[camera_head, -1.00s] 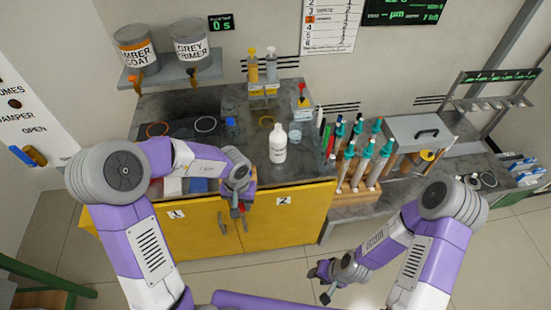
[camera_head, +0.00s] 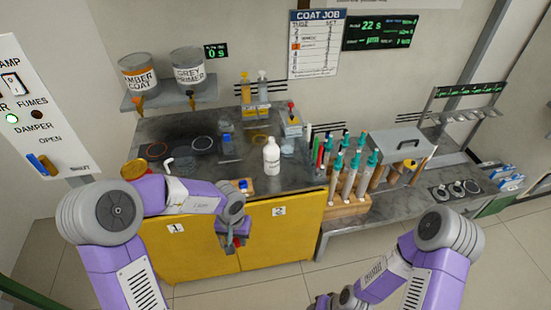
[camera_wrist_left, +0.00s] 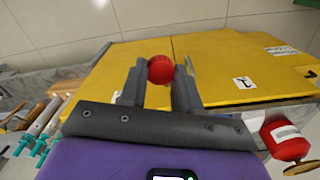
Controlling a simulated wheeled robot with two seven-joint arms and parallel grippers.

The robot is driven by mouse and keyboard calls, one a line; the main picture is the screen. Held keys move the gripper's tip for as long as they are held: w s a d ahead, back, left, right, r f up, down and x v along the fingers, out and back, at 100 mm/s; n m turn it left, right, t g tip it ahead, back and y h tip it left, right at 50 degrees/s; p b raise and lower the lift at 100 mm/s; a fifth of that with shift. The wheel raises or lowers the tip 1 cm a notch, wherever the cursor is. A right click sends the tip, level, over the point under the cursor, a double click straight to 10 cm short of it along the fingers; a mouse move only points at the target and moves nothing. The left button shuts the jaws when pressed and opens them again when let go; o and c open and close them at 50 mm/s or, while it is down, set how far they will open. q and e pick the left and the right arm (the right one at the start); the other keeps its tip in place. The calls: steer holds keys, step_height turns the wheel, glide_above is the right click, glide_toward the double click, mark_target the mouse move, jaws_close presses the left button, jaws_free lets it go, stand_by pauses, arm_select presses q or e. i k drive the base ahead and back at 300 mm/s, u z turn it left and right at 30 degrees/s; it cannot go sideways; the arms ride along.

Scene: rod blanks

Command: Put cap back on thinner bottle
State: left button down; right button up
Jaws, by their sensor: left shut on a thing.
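The thinner bottle (camera_head: 271,158) is white and stands upright on the dark bench top, near its front edge. Its narrow neck is white and no red cap shows on it. My left gripper (camera_head: 236,240) is in front of the yellow cabinet, below the bench top and to the left of the bottle, apart from it. In the left wrist view it is shut on a round red cap (camera_wrist_left: 160,69), held between the two fingertips. My right gripper (camera_head: 325,301) is at the bottom edge of the head view, mostly cut off; its fingers are not clear.
The dark bench top (camera_head: 200,175) has some bare room left of the bottle. A clear jar (camera_head: 287,147) stands behind the bottle. A wooden rack (camera_head: 347,206) of teal-topped rods is to the right. A red and white container (camera_wrist_left: 285,138) shows in the left wrist view.

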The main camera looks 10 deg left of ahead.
mark_target(271, 150)
steer(key=z, duration=0.2)
steer(key=i, duration=1.15)
steer(key=u, duration=0.85)
